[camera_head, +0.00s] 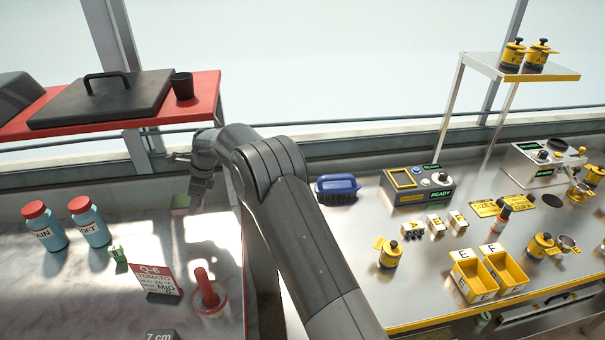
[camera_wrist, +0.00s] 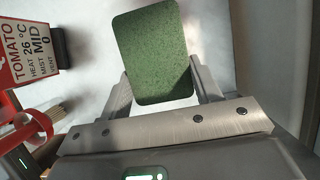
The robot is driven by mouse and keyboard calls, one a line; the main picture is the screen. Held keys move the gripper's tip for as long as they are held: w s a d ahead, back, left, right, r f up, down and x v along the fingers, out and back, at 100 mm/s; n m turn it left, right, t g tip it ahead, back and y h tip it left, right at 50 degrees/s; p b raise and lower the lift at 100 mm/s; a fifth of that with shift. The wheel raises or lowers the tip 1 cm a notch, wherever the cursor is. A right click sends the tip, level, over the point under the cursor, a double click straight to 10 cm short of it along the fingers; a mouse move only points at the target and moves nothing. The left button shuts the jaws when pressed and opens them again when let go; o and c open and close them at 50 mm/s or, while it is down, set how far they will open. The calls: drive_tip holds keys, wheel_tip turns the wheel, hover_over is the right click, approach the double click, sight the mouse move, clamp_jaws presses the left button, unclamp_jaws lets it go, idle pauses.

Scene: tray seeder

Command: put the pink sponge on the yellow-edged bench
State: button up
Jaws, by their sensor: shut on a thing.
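My gripper (camera_head: 192,200) is over the left marble bench, pointing down. It is shut on a sponge (camera_head: 180,203), which looks green on its upper part with a dull reddish tint below. In the wrist view my gripper (camera_wrist: 162,88) has a finger on each side of the sponge (camera_wrist: 153,50), whose visible face is green and rough. I cannot tell whether it touches the marble. The yellow-edged bench (camera_head: 345,245) is the steel one on the right, beyond my arm.
Red-capped bottles (camera_head: 88,225), a tomato card (camera_head: 153,283) and a red-handled brush pot (camera_head: 209,298) stand on the marble bench. A blue brush (camera_head: 337,187), a control box (camera_head: 418,186) and yellow bins (camera_head: 473,280) stand on the steel bench. Its left part has free room.

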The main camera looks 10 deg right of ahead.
drive_tip(key=s+d+r, duration=0.1)
drive_tip(key=d+r, duration=0.1)
drive_tip(key=d, duration=1.4)
drive_tip(key=s+d+r, duration=0.1)
drive_tip(key=d, duration=1.6)
drive_tip(key=s+d+r, duration=0.2)
drive_tip(key=s+d, duration=0.7)
drive_tip(key=d, duration=0.4)
drive_tip(key=s+d+r, duration=0.1)
drive_tip(key=s+d, duration=0.9)
drive_tip(key=d, duration=0.3)
hover_over(360, 227)
drive_tip(key=d, duration=0.2)
wheel_tip(360, 227, down, 7)
drive_tip(key=shift+a+r, duration=0.15)
drive_tip(key=shift+r, duration=0.05)
drive_tip(key=shift+a+f, duration=0.1)
drive_tip(key=shift+f, duration=2)
